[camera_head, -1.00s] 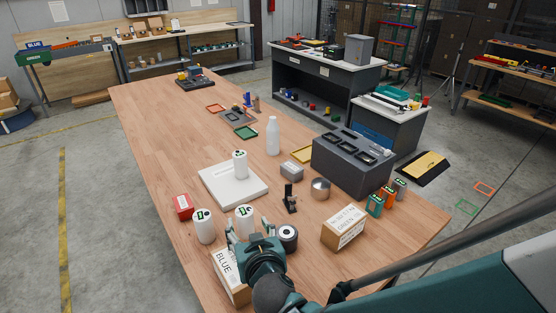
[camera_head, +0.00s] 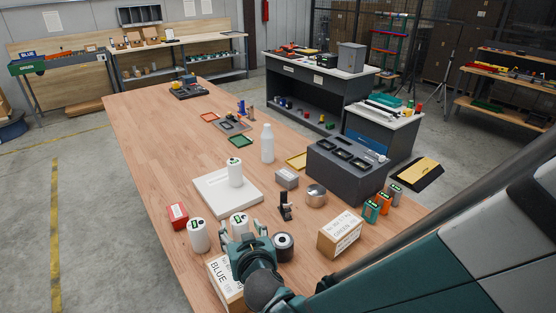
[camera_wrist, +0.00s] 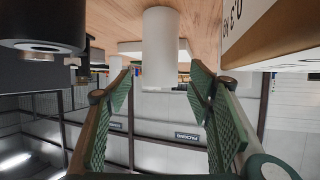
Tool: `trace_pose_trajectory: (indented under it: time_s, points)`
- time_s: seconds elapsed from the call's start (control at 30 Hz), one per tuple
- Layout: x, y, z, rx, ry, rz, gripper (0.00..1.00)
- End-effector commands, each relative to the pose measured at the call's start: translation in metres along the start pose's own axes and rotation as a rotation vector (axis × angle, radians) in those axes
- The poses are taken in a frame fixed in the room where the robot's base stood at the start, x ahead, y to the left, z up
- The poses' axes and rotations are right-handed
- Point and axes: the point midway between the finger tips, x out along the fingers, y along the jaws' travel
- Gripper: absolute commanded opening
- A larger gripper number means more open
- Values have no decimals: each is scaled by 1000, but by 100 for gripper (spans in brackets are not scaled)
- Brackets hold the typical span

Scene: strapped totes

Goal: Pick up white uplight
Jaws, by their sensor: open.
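A white cylinder with a dark-marked top, which looks like the white uplight (camera_head: 239,222), stands on the wooden table just beyond my gripper (camera_head: 247,236). In the wrist view the white cylinder (camera_wrist: 161,45) is at the top middle, in line with the gap between the fingers. My gripper (camera_wrist: 160,78) is open, with green padded fingers to either side and nothing held. I cannot tell whether the cylinder is within the fingertips. Its lower part is hidden by my gripper in the head view. Similar white cylinders stand left of it (camera_head: 198,236) and on a white slab (camera_head: 234,173).
A black-and-white round object (camera_head: 283,247) stands close right of my gripper. A cardboard box marked BLUE (camera_head: 222,278) is close at the left, below it. A red box (camera_head: 177,215), a black clip-like stand (camera_head: 285,208) and the white slab (camera_head: 213,205) are nearby. The table's left stretch is clear.

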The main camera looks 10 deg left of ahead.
Motion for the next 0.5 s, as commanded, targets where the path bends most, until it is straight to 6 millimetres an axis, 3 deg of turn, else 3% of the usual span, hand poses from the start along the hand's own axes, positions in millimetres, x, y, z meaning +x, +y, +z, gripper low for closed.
trace_pose_trajectory:
  time_s: [0.5]
  points:
    - [44,0,1,0,0,1,52]
